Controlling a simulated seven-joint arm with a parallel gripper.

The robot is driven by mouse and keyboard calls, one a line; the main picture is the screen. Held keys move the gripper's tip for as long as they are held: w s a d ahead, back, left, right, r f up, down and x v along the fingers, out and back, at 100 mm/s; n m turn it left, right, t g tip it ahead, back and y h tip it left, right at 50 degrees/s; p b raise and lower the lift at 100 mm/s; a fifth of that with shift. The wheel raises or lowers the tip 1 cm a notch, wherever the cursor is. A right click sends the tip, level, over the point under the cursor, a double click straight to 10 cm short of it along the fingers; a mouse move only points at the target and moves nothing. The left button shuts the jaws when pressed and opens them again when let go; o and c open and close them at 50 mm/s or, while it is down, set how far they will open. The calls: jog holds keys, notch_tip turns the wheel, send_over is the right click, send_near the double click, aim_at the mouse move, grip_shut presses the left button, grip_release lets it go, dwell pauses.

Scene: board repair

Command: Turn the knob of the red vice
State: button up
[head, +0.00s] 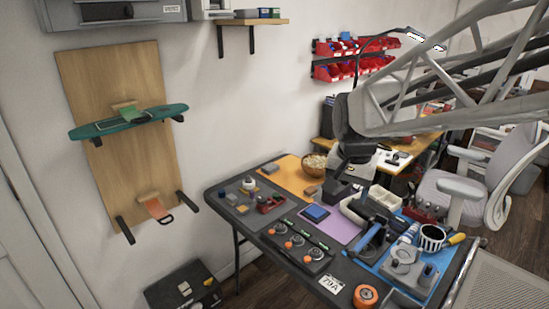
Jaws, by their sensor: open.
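The red vice (270,204) sits on the dark left part of the workbench (226,206), beside some small blocks. It is small in the head view, and I cannot make out its knob. My gripper (350,180) hangs at the end of my arm, above the back middle of the bench. It is to the right of the vice and apart from it. It is open, and I see nothing held in it.
A wooden bowl (314,163) stands at the bench's back edge. A black panel with orange knobs (298,243) lies in front of the vice. A blue mat (393,272) at right carries several tools. A grey chair (470,190) stands behind the bench.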

jog(key=w+a+f+m, duration=0.2)
jog(key=w+a+m, duration=0.15)
jog(key=w, duration=0.95)
jog(key=m+g, duration=0.2)
jog(key=m, duration=0.6)
send_over(262, 198)
jog(key=shift+n, duration=0.25)
jog(key=f, duration=2.5)
jog(key=shift+s+d+f, duration=0.15)
jog(key=shift+s+f, duration=0.05)
jog(key=shift+s, duration=0.15)
jog(key=shift+w+a+f, duration=0.2)
jog(key=shift+w+f, duration=0.05)
jog(key=shift+f, duration=0.15)
jog(key=shift+f, duration=3.9)
